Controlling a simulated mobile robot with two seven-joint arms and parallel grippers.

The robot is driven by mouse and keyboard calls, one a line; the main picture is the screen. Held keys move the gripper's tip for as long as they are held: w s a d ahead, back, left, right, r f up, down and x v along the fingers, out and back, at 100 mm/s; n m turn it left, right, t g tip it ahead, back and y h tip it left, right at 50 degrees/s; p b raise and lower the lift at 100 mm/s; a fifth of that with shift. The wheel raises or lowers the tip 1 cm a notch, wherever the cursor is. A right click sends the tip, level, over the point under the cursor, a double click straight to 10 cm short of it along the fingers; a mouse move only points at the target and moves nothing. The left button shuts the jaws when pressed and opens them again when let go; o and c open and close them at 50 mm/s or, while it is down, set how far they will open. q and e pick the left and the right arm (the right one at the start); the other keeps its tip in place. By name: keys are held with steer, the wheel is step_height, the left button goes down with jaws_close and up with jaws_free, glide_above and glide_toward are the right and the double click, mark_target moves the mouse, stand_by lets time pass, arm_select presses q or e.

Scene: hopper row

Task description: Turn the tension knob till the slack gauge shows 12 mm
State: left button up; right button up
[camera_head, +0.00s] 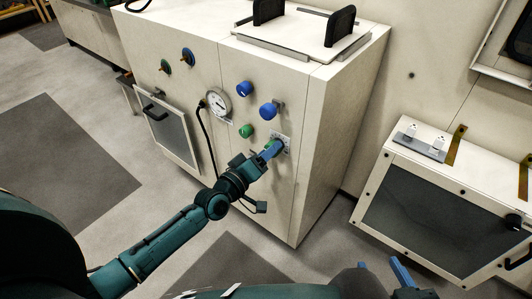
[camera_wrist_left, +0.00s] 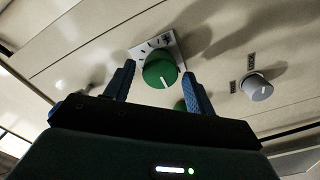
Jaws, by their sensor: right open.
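A green knob (camera_wrist_left: 160,70) with a white pointer line sits on a white scale plate (camera_wrist_left: 147,45) in the left wrist view. In the head view the plate (camera_head: 285,141) is on the front of the cream cabinet, and my left gripper (camera_head: 271,149) partly hides the knob. My left gripper (camera_wrist_left: 160,80) has one blue finger on each side of the knob, with a visible gap on the left. A round white dial gauge (camera_head: 217,103) is on the cabinet; its reading is too small to tell. My right gripper (camera_head: 382,267) is open and empty at the bottom.
Other knobs are near: blue ones (camera_head: 244,88) (camera_head: 268,110) and a green one (camera_head: 246,131). A grey knob (camera_wrist_left: 257,87) is to the right in the wrist view. A black cable (camera_head: 206,131) hangs below the gauge. A lower cabinet (camera_head: 445,170) stands at right.

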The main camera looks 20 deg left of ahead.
arm_select(q)
steer(key=shift+o, duration=0.2)
arm_select(e)
steer(key=shift+w+r, duration=0.1)
arm_select(q)
steer(key=p+v, duration=0.2)
steer(key=v, duration=1.1)
arm_select(e)
steer(key=shift+s+d+r+m, duration=0.2)
steer(key=shift+d+r+m, duration=0.05)
steer(key=shift+r, duration=0.3)
steer(key=shift+s+d+r+m, duration=0.15)
steer(key=shift+d+r+m, duration=0.1)
steer(key=shift+r, duration=0.25)
steer(key=shift+w+a+r+t, duration=0.1)
steer(key=shift+t, duration=0.2)
arm_select(q)
steer(key=shift+r, duration=0.1)
